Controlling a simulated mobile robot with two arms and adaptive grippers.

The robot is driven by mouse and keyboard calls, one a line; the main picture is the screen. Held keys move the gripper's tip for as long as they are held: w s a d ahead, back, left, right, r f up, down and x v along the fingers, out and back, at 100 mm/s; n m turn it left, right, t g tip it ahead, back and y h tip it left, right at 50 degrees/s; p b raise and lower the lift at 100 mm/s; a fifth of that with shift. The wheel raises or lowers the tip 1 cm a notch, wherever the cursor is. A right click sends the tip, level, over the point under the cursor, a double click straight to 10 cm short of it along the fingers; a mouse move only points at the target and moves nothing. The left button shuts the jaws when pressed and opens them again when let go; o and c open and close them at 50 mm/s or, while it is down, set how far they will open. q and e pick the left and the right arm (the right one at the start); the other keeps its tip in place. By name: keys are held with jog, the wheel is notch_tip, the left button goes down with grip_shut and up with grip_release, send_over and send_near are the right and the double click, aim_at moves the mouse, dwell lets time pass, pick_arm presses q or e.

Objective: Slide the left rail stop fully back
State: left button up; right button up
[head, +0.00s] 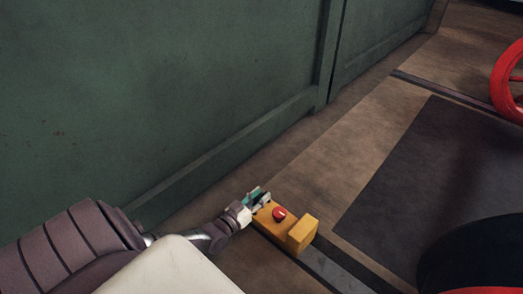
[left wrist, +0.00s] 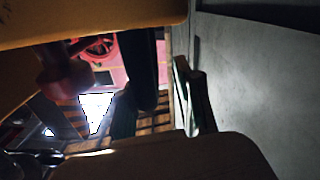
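The rail stop (head: 302,233) is a yellow-orange block with a raised end and a red round knob (head: 279,213) on top. It sits on a dark rail along the floor, low in the middle of the head view. My left gripper (head: 260,197) is at the stop's far left end, close beside it; I cannot tell whether they touch. In the left wrist view its dark fingers (left wrist: 172,95) stand apart with a narrow empty gap between them. Orange surfaces (left wrist: 100,18) and a red rounded part, likely the stop and its knob, fill the left side there. My right gripper is not in view.
A green panelled wall (head: 170,90) runs along the left, close to my left arm. A dark floor plate (head: 420,170) lies right of the rail. A red spoked wheel (head: 505,85) stands at the right edge. Brown floor is clear beyond the stop.

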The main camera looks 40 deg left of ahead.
pick_arm(q)
jog(key=shift+s+d, duration=0.1)
jog(key=shift+s, duration=0.25)
jog(key=s, duration=1.1)
jog(key=shift+s+a, duration=0.15)
jog(key=shift+a, duration=0.1)
